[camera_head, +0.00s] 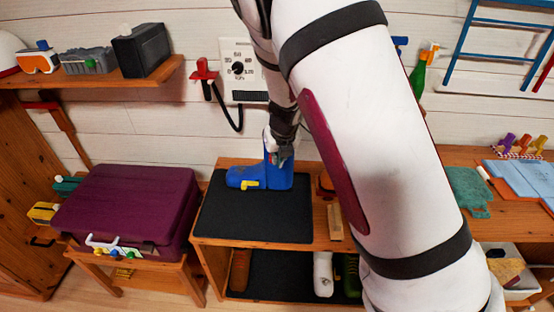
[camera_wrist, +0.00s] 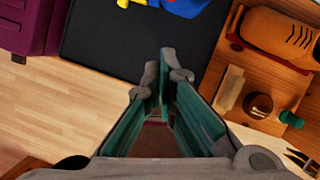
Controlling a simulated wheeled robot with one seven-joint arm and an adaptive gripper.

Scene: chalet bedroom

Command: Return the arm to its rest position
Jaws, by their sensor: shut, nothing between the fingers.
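My gripper (camera_head: 281,158) is shut and empty, pointing down at the blue boot in the head view. Its two fingertips (camera_wrist: 165,72) are together in the wrist view. The blue boot (camera_head: 243,176) with a yellow buckle stands on the black mat (camera_head: 240,222) on top of the wooden bench. In the head view my gripper overlaps the boot's shaft; I cannot tell whether they touch. In the wrist view the boot (camera_wrist: 185,5) shows only at the top edge, beyond the fingertips. My white arm crosses the head view and hides part of the bench.
A purple suitcase (camera_head: 128,205) lies on a low stand at left. A wall shelf (camera_head: 100,76) holds several items. A gauge panel (camera_head: 242,68) with a black hose is behind the boot. A brown shoe-like item (camera_wrist: 280,35) lies right of the mat. Open floor (camera_wrist: 60,110) is in front.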

